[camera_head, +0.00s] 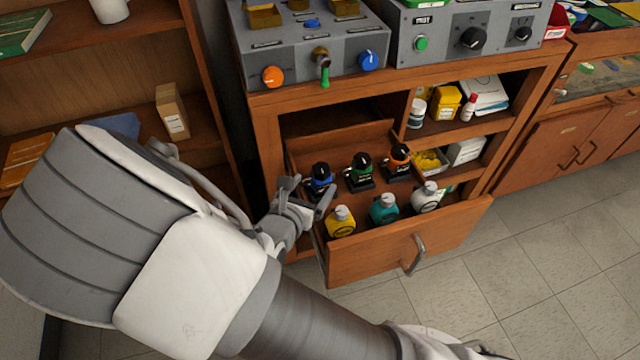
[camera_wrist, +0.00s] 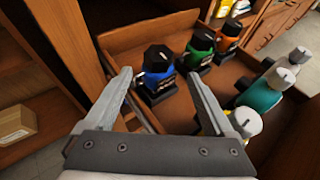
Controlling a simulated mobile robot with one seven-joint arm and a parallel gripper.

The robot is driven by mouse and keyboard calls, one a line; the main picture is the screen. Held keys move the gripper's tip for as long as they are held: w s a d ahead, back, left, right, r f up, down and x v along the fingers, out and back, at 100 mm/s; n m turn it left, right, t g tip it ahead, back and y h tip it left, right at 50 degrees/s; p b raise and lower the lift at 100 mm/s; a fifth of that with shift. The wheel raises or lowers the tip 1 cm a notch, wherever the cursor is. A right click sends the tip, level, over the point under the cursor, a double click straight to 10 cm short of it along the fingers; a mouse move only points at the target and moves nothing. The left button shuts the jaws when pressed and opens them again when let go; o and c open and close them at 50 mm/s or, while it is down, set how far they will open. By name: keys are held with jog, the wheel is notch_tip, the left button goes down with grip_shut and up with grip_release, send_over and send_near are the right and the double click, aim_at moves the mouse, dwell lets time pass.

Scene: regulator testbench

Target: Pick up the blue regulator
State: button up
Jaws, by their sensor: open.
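The blue regulator (camera_head: 321,181) stands upright in the open drawer (camera_head: 440,243), at the left of the back row. It has a black knob on top and a dark base. In the wrist view the blue regulator (camera_wrist: 158,75) shows ahead of my gripper, between the lines of the two fingers. My gripper (camera_head: 306,188) is at the drawer's left side, close to the blue regulator. In the wrist view my gripper (camera_wrist: 160,80) is open with nothing between its fingers. Whether a finger touches the regulator I cannot tell.
Green (camera_head: 360,172) and orange (camera_head: 399,160) regulators stand right of the blue one. Yellow (camera_head: 341,222), teal (camera_head: 384,209) and white (camera_head: 426,197) bottles stand in front; the yellow one is close to my right finger in the wrist view. A shelf (camera_head: 205,125) stands left.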

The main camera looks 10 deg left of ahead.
aim_at(318, 176)
jog(key=shift+r+b+x, duration=0.2)
jog(key=shift+b+x, duration=0.35)
jog(key=shift+x, duration=1)
jog(key=shift+r+b+x, duration=0.2)
jog(key=shift+b+x, duration=0.3)
jog(key=shift+x, duration=1.1)
jog(key=shift+w+a, duration=0.15)
grip_shut()
jog(key=shift+f, duration=0.15)
